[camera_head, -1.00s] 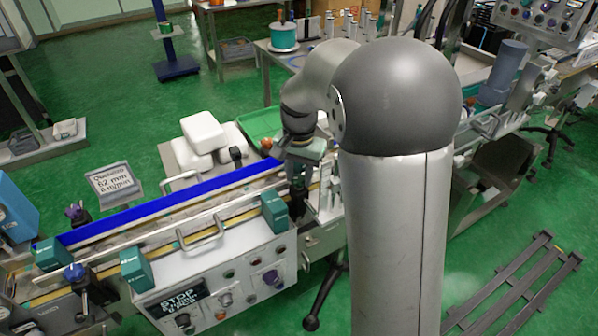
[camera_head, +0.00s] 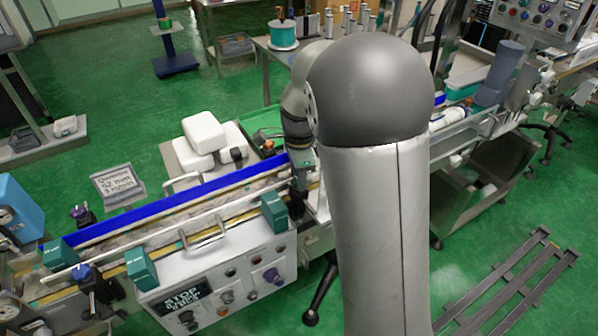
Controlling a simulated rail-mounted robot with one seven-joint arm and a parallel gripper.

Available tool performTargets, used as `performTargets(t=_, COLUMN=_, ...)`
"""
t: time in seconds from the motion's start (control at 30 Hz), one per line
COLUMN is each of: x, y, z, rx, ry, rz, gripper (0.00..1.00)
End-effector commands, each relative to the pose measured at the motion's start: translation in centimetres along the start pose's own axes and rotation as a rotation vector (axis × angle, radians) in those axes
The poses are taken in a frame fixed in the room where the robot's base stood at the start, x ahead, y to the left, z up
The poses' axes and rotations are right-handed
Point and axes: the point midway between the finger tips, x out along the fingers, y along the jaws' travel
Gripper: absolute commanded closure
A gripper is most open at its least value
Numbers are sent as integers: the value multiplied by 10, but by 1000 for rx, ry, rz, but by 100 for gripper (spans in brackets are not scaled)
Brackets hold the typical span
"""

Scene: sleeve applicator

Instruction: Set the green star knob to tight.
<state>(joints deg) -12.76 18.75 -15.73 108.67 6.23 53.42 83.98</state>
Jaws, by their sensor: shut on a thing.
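My gripper (camera_head: 301,178) points down at the right end of the conveyor, just behind the right green block. It is partly hidden by my arm. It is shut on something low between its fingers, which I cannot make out. I cannot pick out the green star knob anywhere in view, nor read its setting. A dark purple knob (camera_head: 80,212) and a blue knob (camera_head: 82,271) stand at the left end of the conveyor, away from my gripper.
The conveyor has a blue side rail (camera_head: 165,205) and teal blocks (camera_head: 141,269) (camera_head: 274,211). A control box (camera_head: 215,272) with knobs faces front. White packs (camera_head: 204,133) and a green tray (camera_head: 262,122) lie behind. The floor at front right holds a dark rack (camera_head: 515,285).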

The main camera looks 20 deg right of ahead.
Motion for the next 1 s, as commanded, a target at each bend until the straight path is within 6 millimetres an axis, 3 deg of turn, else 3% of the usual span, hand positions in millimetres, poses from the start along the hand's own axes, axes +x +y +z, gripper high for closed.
performTargets(t=0.4, x=-2, y=-1, z=0, rx=179, ry=0, rz=-4, gripper=90)
performTargets(t=0.93, x=-1, y=-1, z=0, rx=202, ry=-1, rz=-4, gripper=90)
performTargets(t=0.97, x=-1, y=-1, z=0, rx=202, ry=-1, rz=-4, gripper=62)
performTargets(t=1.0, x=-1, y=-1, z=0, rx=202, ry=-1, rz=-4, gripper=50)
